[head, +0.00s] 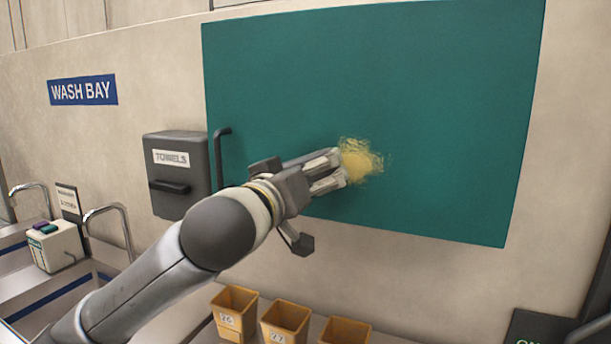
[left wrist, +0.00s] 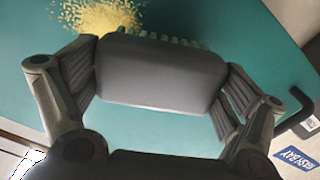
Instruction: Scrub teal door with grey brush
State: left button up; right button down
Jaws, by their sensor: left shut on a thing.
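The teal door (head: 440,90) is a wide flat panel on the wall in the head view, and it fills much of the left wrist view (left wrist: 200,30). A yellow smear (head: 362,160) marks its lower middle; it also shows in the left wrist view (left wrist: 98,16). My left gripper (head: 335,170) is at the smear's left edge. In the left wrist view its fingers are shut on the grey brush (left wrist: 160,72), with the bristles on the door side. Whether the bristles touch the door is hard to tell. The brush is mostly hidden by the gripper in the head view. My right gripper is not in view.
A dark handle (head: 217,160) stands at the door's left edge, beside a grey towel dispenser (head: 178,190). Several orange bins (head: 234,312) stand below the door. Sinks with taps (head: 108,222) and a white box (head: 55,247) are at the left.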

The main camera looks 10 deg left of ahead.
pick_arm(q)
jog(key=shift+w+d, duration=0.15)
jog(key=shift+w, duration=0.5)
jog(key=shift+s+d, duration=0.2)
jog(key=shift+d, duration=0.65)
jog(key=shift+s+d, duration=0.15)
jog(key=shift+d, duration=0.75)
jog(key=shift+s+d, duration=0.2)
jog(key=shift+d, duration=0.65)
jog(key=shift+s+d, duration=0.2)
jog(key=shift+d, duration=0.9)
jog(key=shift+s+d, duration=0.2)
jog(key=shift+d, duration=0.9)
jog(key=shift+s+d, duration=0.2)
jog(key=shift+d, duration=0.9)
jog(key=shift+a, duration=0.1)
